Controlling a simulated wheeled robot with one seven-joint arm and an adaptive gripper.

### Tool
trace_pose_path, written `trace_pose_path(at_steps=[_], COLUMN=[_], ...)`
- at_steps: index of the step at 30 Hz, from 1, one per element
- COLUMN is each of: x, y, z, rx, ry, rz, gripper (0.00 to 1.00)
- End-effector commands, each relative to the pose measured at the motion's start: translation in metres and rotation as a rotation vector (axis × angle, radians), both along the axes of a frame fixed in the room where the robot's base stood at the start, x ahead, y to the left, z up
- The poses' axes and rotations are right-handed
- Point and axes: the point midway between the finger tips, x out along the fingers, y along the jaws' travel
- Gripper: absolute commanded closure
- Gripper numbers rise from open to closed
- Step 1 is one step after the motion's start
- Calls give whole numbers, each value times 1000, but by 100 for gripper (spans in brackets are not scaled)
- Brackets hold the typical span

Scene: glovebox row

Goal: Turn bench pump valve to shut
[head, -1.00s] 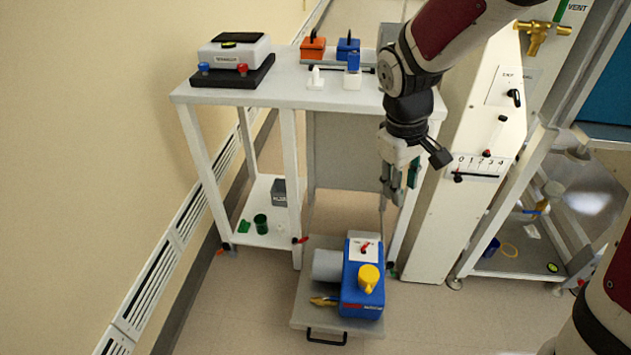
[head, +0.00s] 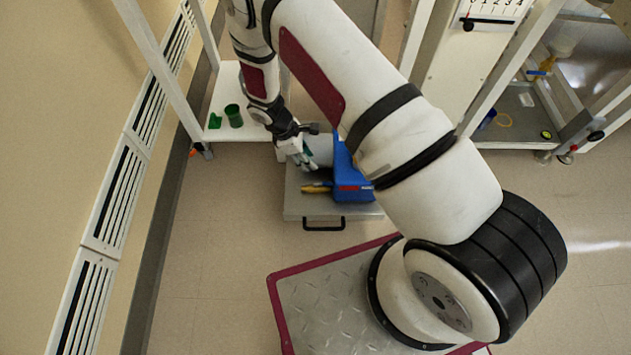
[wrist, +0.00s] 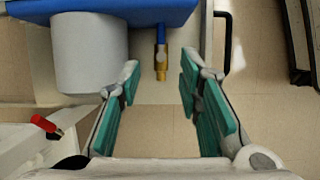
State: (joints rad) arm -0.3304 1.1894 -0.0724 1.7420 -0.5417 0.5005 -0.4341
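The bench pump is a blue box (head: 349,180) with a grey cylinder (head: 322,150), standing on a grey plate (head: 300,207). A brass fitting (head: 316,188) sticks out from its left side; its tip also shows in the wrist view (wrist: 161,65), with a narrow blue piece (wrist: 161,34) in line with it. My gripper (head: 307,162) is beside the pump's left end, with teal-padded fingers. In the wrist view my gripper (wrist: 160,76) is open and empty, with the brass tip seen between its fingertips. My arm hides the pump's top. I cannot tell the valve's setting.
The plate has a black handle (head: 324,225) at its front. A white shelf (head: 255,120) with a green cup (head: 233,116) stands behind left. A red-tipped part (wrist: 45,124) is left of my fingers. A white-framed stand (head: 480,110) is at right. Floor left of the plate is clear.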

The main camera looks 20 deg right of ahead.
Motion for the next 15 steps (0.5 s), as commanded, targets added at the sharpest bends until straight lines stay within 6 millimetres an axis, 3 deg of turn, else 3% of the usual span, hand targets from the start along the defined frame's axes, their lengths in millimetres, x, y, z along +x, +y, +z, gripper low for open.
trace_pose_path(at_steps=[8,15], x=[-5,-11], y=[-8,-24], z=[-28,-71], rx=[-3,-3], ry=[10,10], rz=[12,11], gripper=[68,68])
